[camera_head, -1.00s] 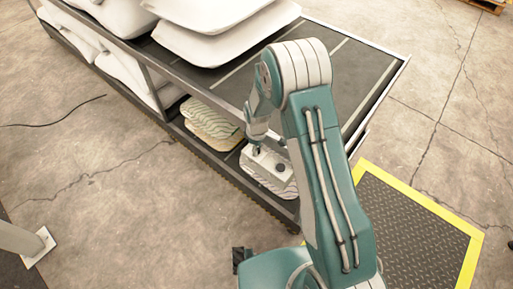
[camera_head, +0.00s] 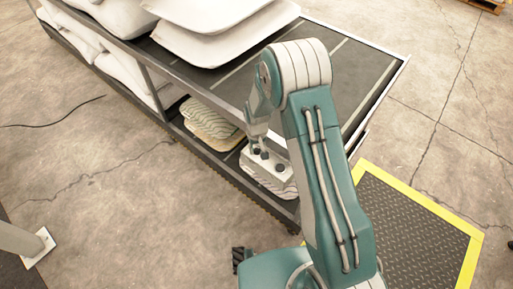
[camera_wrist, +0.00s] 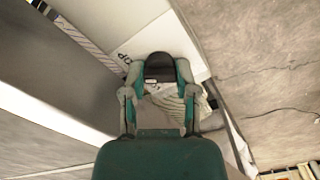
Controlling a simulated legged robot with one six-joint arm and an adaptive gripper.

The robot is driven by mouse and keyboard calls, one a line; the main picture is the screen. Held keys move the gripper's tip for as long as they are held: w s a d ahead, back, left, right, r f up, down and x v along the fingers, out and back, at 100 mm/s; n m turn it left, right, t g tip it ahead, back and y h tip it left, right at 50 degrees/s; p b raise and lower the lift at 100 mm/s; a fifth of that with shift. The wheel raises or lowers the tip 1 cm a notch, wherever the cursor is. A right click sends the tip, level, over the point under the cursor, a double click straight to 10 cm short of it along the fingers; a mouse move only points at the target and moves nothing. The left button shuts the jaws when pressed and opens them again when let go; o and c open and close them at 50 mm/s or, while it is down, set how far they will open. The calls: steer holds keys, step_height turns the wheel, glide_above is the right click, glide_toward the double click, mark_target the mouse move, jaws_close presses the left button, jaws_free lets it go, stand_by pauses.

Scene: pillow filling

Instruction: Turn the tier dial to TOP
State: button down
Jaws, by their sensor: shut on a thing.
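I cannot tell which tier the dial points to.
A two-level rack has a dark top shelf (camera_head: 335,72) above the box, holding white pillows (camera_head: 210,35). Striped pillows (camera_head: 208,122) lie on the lower shelf, left of the box. A yellow-edged mat (camera_head: 420,225) is at right. Open concrete floor lies at left.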

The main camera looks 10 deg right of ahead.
steer(key=shift+f+m, duration=0.1)
steer(key=shift+m, duration=0.8)
steer(key=shift+c, duration=1.9)
jaws_free()
step_height(320, 180, up, 12)
steer(key=shift+a, duration=0.1)
